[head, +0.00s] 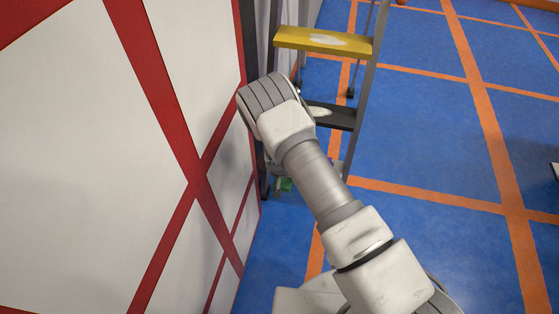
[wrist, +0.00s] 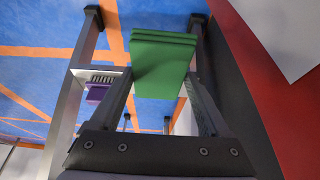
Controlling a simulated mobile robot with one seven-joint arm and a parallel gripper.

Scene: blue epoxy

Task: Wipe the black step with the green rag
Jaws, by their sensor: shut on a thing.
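The black step (head: 338,117) is part of a stepladder, below its yellow step. A pale smear shows at its left side, and my arm covers part of that end. The green rag (wrist: 162,70) is a folded stack between the fingers of my gripper (wrist: 160,88) in the wrist view. My gripper is shut on it. In the head view only a small bit of the rag (head: 285,184) shows, low by the ladder's foot and below the black step. My arm hides most of the gripper there. I cannot make out the black step in the wrist view.
The yellow step (head: 322,41) also has a pale smear. A purple object with bristles (wrist: 98,93) rests on a pale low step in the wrist view. A white wall with red bands (head: 196,185) stands close on the left. The blue floor (head: 430,140) is open to the right.

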